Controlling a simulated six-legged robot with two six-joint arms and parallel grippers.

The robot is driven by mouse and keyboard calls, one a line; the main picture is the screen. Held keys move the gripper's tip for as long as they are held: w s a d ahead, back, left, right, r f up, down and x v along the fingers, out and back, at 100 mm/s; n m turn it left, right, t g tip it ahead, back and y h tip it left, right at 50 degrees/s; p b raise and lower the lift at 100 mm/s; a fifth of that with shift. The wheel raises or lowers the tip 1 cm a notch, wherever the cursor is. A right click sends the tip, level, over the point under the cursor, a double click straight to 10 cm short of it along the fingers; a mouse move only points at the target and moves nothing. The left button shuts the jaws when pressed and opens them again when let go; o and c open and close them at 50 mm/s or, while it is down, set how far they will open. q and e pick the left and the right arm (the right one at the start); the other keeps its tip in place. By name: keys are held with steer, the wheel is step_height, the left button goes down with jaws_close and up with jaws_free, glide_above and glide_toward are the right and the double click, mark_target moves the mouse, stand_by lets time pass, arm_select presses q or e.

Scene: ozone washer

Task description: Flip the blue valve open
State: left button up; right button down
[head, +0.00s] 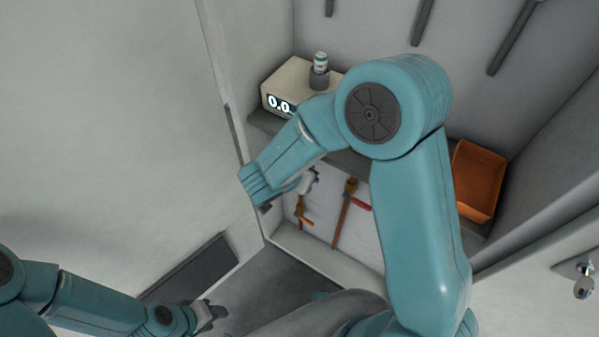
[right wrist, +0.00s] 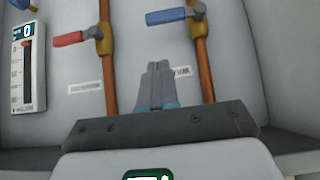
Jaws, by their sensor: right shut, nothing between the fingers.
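In the right wrist view, a blue valve handle (right wrist: 165,16) at the top points left from the right copper pipe (right wrist: 203,60), roughly crosswise to it. A red handle (right wrist: 70,38) sits on the left pipe. My right gripper (right wrist: 157,68) is shut and empty, its fingers pointing at the panel between the pipes. It appears apart from the blue handle. In the head view, my right forearm hides most of that gripper, and I cannot pick out the blue handle there. My left gripper (head: 210,312) is low at the left, away from the valves; its jaw state is unclear.
A beige box with a numeric display (head: 280,102) stands on the shelf, with a small vial (head: 320,62) on top. An orange bin (head: 477,180) is to the right. A gauge (right wrist: 28,65) is on the panel. Cabinet walls enclose the space on both sides.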

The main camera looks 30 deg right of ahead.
step_height(320, 180, down, 6)
steer(key=w+d+b, duration=0.1)
steer(key=d, duration=0.1)
steer(key=shift+f, duration=0.15)
steer(key=shift+w+b, duration=0.2)
steer(key=shift+b, duration=0.1)
